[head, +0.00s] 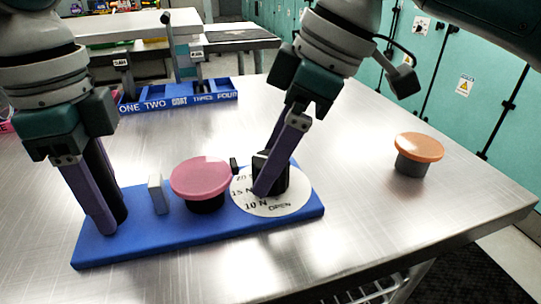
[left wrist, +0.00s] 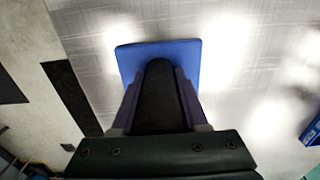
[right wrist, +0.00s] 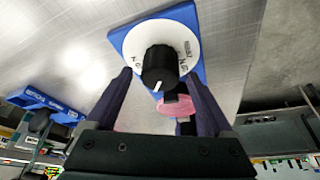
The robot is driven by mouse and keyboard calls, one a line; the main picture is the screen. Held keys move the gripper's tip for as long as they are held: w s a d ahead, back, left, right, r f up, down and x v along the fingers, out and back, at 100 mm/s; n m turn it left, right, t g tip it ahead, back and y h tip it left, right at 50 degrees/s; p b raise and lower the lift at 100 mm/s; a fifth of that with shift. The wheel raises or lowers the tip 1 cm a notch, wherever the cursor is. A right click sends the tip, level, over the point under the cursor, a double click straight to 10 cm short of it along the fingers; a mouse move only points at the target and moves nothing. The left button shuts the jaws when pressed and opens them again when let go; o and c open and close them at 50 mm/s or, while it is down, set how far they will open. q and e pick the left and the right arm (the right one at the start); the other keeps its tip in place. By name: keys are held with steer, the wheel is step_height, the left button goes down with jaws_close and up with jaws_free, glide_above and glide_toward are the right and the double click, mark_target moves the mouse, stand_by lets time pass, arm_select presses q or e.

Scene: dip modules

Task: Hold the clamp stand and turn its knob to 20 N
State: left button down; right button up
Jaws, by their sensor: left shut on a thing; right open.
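The clamp stand (head: 145,242) is a flat blue base on the metal table, with a white dial (head: 283,205) at its right end. I read "15 N", "10 N" and "OPEN" on the dial. The black knob (head: 272,178) stands on the dial; its white mark shows in the right wrist view (right wrist: 159,65). My left gripper (head: 112,222) is shut on a black upright post (left wrist: 160,95) at the base's left end. My right gripper (head: 272,182) is open over the knob, one finger on either side. A pink round pad (head: 200,178) and a small grey block (head: 158,194) stand between them.
An orange-topped grey cylinder (head: 418,150) stands apart on the right of the table. A blue labelled tray (head: 180,98) lies at the back. Teal cabinets (head: 460,70) stand behind the table. The table's right front is clear.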

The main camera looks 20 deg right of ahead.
steer(key=shift+a+f, duration=0.2)
steer(key=shift+f, duration=0.3)
steer(key=shift+c, duration=0.3)
